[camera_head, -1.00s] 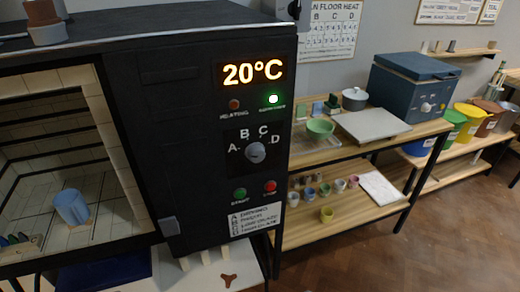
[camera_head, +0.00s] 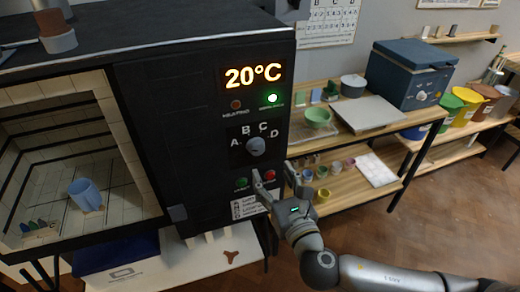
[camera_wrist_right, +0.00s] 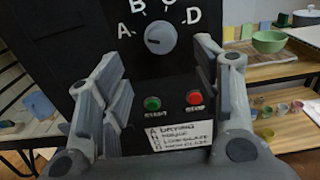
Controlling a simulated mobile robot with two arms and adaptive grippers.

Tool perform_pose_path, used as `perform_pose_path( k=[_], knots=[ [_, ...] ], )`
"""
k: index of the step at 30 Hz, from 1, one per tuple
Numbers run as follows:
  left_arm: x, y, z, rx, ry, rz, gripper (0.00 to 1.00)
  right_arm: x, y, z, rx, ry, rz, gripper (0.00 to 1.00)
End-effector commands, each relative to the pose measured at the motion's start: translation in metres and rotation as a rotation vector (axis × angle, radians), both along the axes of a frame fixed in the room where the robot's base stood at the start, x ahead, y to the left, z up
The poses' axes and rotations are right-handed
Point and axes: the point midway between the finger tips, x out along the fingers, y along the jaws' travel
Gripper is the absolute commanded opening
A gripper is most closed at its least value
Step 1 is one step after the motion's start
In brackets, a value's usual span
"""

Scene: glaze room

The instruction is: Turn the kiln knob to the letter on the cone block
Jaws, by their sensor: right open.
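The kiln knob (camera_head: 256,146) is a round grey dial on the black kiln's front panel, ringed by the letters A, B, C and D. It also shows in the right wrist view (camera_wrist_right: 160,39); I cannot tell surely which letter it points at. A row of small coloured cones (camera_head: 38,226) stands at the left inside the open kiln; no letter is readable there. My right gripper (camera_head: 276,178) is open and empty, below and right of the knob, in front of the panel. In the right wrist view its fingers (camera_wrist_right: 159,58) flank the panel below the knob. My left gripper is out of view.
A green button (camera_wrist_right: 152,103) and a red button (camera_wrist_right: 194,98) sit below the knob, above a label (camera_wrist_right: 187,136). The display (camera_head: 253,76) reads 20°C. Shelves with a green bowl (camera_head: 317,117) stand at the right.

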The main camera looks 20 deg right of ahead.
Motion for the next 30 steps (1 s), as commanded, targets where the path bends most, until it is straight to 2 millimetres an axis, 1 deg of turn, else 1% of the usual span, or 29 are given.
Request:
perform_pose_path(
  k=[3,9,12,15,21,30],
  knots=[
    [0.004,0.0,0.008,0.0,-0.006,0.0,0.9,0.021,0.0,0.003,0.001,-0.002,-0.002,0.58],
    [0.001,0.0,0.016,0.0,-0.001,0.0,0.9,0.057,0.002,0.003,0.003,-0.001,-0.001,0.58],
    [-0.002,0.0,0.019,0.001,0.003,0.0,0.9,0.072,0.002,0.002,0.003,0.0,-0.002,0.58],
    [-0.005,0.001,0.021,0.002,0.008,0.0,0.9,0.083,0.003,0.001,0.005,0.001,-0.001,0.58],
    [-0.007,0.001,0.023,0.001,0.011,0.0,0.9,0.095,0.003,0.0,0.004,0.002,0.0,0.58],
    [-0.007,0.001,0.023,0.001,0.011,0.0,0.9,0.096,0.003,-0.001,0.005,0.002,0.0,0.58]
  ],
)
